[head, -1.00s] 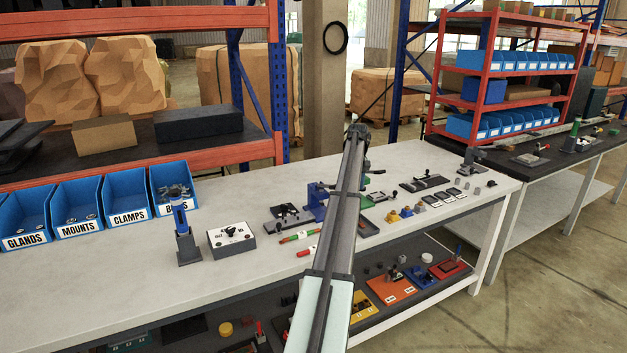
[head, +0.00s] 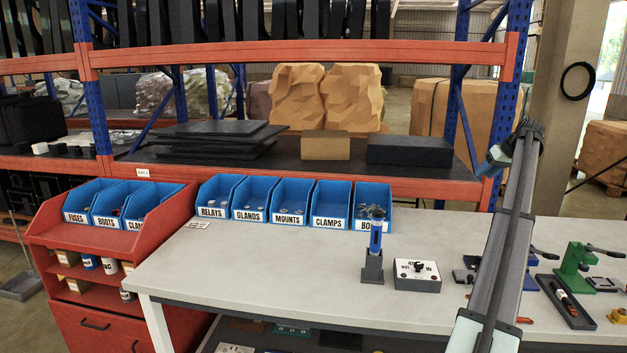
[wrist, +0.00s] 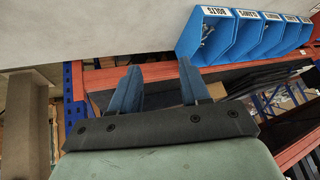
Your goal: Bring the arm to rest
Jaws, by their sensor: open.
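My gripper (wrist: 160,90) shows in the wrist view with its two blue fingers apart and nothing between them. It is raised above the bench and tilted, with the red shelf edge and the bins beyond it. In the head view my arm rises at the right, and its far end is up above the bench in front of the blue rack post. The fingers are mostly hidden there. The white workbench (head: 260,262) lies below the arm.
Blue bins (head: 290,203) labelled relays to bolts line the back of the bench. A blue tool in a stand (head: 375,245) and a switch box (head: 416,275) stand left of my arm. A green press (head: 572,268) is on the right. A red cart (head: 100,255) stands at the left.

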